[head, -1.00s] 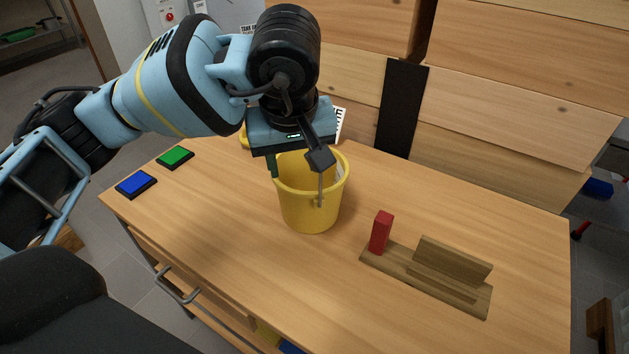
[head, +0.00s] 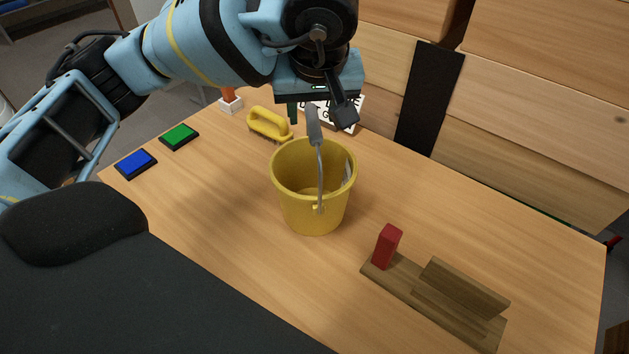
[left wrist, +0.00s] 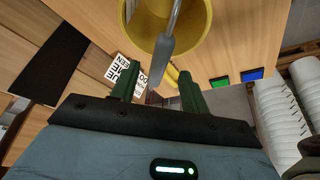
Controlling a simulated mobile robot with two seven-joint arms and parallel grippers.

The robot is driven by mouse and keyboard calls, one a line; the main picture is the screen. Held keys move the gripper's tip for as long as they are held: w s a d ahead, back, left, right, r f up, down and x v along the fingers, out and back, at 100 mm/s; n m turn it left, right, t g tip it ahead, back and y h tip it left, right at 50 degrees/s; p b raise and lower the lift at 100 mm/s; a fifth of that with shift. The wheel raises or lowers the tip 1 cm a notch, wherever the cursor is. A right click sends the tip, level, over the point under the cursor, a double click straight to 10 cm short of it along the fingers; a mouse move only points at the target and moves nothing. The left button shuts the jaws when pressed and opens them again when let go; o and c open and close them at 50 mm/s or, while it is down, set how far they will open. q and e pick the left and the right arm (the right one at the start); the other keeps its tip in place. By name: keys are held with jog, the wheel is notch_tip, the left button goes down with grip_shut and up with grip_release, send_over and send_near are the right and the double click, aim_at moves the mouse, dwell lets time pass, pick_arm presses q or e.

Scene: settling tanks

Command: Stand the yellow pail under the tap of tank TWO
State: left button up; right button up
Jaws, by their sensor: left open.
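The yellow pail (head: 300,205) stands upright on the wooden bench, and it also shows at the top of the left wrist view (left wrist: 135,35). Its wire handle stands up, with a grey grip (head: 314,126) at the top. My left gripper (head: 319,111) is open above the far side of the pail. In the left wrist view its two green fingers (left wrist: 158,84) are apart, and the grey grip (left wrist: 165,55) shows just beyond the gap between them. I cannot tell whether they touch it. My right gripper is not in view. No tank or tap shows clearly.
Blue (head: 135,164) and green (head: 179,137) pads lie at the bench's left. A yellow-handled object (head: 268,124) and a lettered sign (head: 350,115) are behind the pail. A red block (head: 387,247) and wooden stand (head: 455,292) are at right. White tubs (left wrist: 284,117) are stacked beyond.

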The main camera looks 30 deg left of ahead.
pick_arm(q)
jog(key=shift+x, duration=1)
jog(key=x, duration=0.5)
jog(key=shift+w, duration=0.15)
jog(key=shift+f, duration=0.2)
jog(key=shift+c, duration=0.3)
grip_shut()
